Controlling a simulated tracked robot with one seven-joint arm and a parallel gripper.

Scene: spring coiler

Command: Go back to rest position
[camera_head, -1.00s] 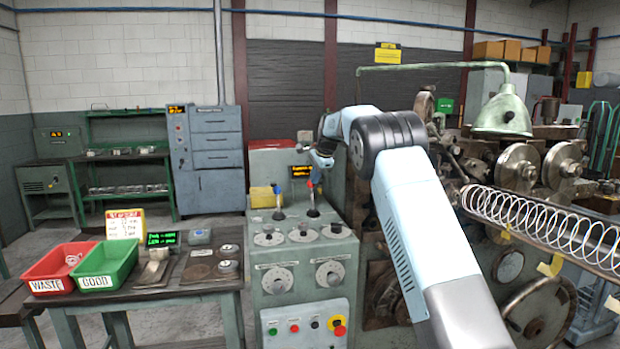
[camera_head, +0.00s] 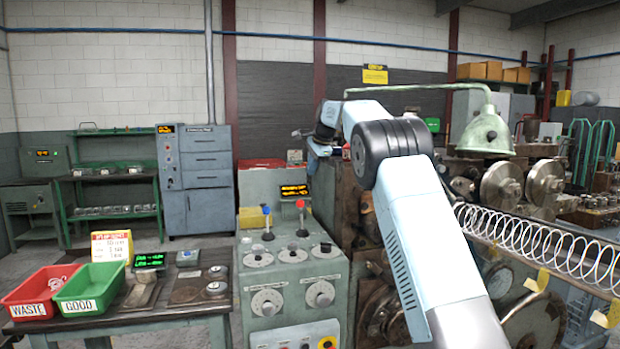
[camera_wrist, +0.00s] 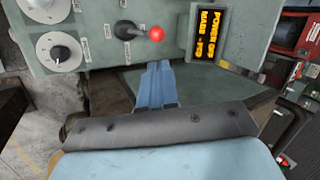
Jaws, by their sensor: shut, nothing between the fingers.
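My gripper (camera_wrist: 158,68) shows in the wrist view as two blue fingers closed together, with nothing between them. It appears over the grey control console (camera_head: 290,277). The red-knobbed lever (camera_wrist: 156,34) lies just beyond the fingertips in that view, apart from them. The red-knobbed lever (camera_head: 300,212) and a blue-knobbed lever (camera_head: 267,222) stand on the console top. A display (camera_wrist: 211,35) beside the lever reads "POWER OFF" in orange.
A spring coiler with a long wire coil (camera_head: 540,243) stands close on the right. A green lamp (camera_head: 486,133) overhangs it. At the left, a bench holds a red WASTE bin (camera_head: 28,312) and a green GOOD bin (camera_head: 80,309). A grey cabinet (camera_head: 197,178) stands behind.

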